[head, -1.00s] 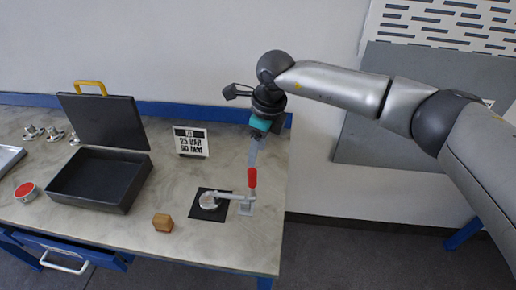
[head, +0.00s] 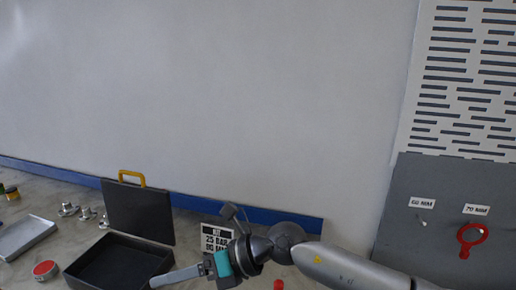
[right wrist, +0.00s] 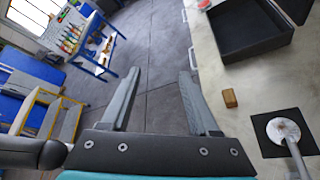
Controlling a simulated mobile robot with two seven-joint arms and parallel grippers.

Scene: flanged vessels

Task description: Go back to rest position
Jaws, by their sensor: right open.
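My right gripper (head: 160,281) is low in the head view, with its arm coming in from the lower right. Its fingers point left, in front of the open black case (head: 140,212). In the right wrist view the two fingers of the right gripper (right wrist: 160,80) are spread apart with nothing between them, and the floor shows beyond. My left gripper is in neither view.
The bench carries a wooden block (right wrist: 229,98), a round clamped piece on a black square (right wrist: 262,130), a sign (head: 214,238) and a red-topped tin (head: 45,269). A grey panel (head: 400,240) holds a red ring tool (head: 471,238). A tool rack (right wrist: 82,35) stands across the floor.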

